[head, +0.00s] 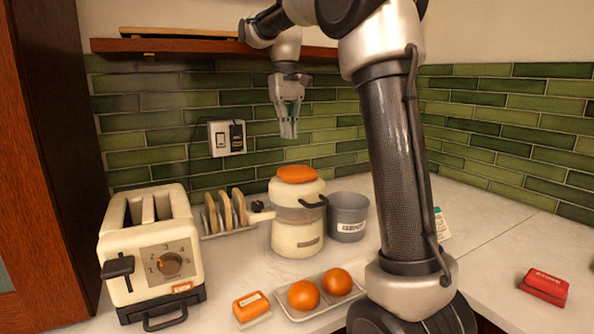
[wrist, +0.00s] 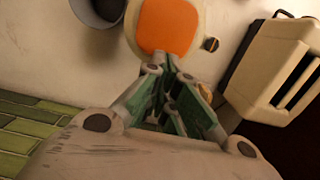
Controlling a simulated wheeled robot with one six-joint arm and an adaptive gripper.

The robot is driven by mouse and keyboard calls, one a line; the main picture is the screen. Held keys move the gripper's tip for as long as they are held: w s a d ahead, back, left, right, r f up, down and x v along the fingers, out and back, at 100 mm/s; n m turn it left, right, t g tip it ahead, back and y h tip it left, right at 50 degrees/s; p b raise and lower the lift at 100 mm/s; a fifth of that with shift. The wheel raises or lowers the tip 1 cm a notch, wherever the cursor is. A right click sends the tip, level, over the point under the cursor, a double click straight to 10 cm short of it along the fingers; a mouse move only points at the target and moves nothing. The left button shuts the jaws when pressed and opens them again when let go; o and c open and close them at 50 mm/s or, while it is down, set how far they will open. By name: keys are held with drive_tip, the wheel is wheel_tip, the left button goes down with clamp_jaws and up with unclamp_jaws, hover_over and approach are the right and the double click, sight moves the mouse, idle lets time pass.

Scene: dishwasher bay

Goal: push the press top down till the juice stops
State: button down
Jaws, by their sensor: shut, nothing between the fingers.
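The juice press (head: 298,215) stands upright on the counter, with a cream body, a dark side handle and an orange top (head: 297,174). In the wrist view the orange top (wrist: 168,25) lies just beyond my fingertips. My gripper (head: 288,133) points down above the press top with its fingers together and empty; in the head view a clear gap shows between them. The fingers also show in the wrist view (wrist: 167,62). I cannot see any juice flowing.
A toaster (head: 150,245) stands to the left, beside a rack of bread slices (head: 225,212). A grey bin (head: 348,215) is close on the right of the press. Two oranges (head: 304,294) sit on a tray in front. A red box (head: 544,286) lies far right.

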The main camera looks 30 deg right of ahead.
sight(296, 169)
drive_tip(key=shift+w+r, duration=0.2)
drive_tip(key=shift+r, duration=1.95)
drive_tip(key=s+f, duration=0.3)
drive_tip(key=f, duration=0.1)
drive_tip(key=shift+s, duration=0.25)
drive_tip(key=shift+s+f, duration=0.2)
drive_tip(key=shift+f, duration=1.55)
drive_tip(key=shift+s+f, duration=0.15)
drive_tip(key=shift+f, duration=1.55)
